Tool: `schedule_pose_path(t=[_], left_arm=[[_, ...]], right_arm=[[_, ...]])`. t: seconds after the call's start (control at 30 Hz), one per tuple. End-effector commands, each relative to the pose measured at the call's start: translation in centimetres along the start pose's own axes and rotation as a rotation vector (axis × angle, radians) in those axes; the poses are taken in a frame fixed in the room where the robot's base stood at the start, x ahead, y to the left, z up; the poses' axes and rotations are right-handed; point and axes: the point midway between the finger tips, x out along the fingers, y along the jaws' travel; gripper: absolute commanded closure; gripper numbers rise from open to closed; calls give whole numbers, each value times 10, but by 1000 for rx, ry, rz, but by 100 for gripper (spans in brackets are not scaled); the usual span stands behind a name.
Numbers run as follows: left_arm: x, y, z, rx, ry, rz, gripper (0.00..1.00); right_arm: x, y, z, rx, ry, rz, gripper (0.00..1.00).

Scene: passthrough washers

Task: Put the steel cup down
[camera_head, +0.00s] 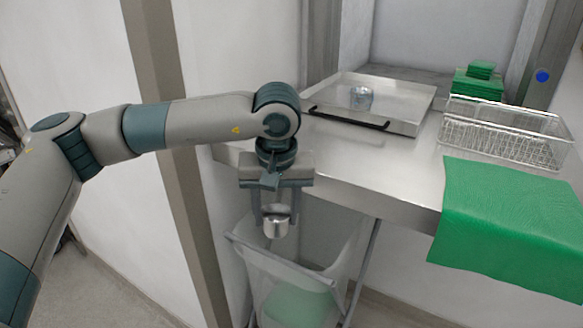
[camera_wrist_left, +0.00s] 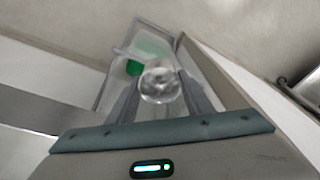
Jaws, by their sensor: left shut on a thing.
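The steel cup (camera_head: 276,226) is a small shiny cup held between the fingers of my left gripper (camera_head: 276,214). The gripper points down and is shut on the cup, in front of the counter's edge and above a bin. In the left wrist view the cup (camera_wrist_left: 160,84) shows as a round shiny shape between the fingers, with the bin behind it. My right gripper is in neither view.
A green cloth (camera_head: 510,220) hangs over the front edge. A translucent bin (camera_head: 262,262) with green inside stands below. Clear counter lies between tray and hanging cloth.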

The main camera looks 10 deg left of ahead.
Motion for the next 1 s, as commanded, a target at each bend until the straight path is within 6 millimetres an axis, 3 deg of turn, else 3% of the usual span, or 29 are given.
schedule_pose_path(t=[0.03,0.2,0.5,0.73,1.0], left_arm=[[24,-11,15,18,-9,-1,76],[94,-38,61,83,-12,17,76],[186,-76,139,190,-21,57,76],[227,-94,178,246,-19,75,76],[238,-101,186,255,-13,73,76]], right_arm=[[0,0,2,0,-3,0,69],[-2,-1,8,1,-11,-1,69],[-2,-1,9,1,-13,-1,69],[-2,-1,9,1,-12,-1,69],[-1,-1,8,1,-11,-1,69]])
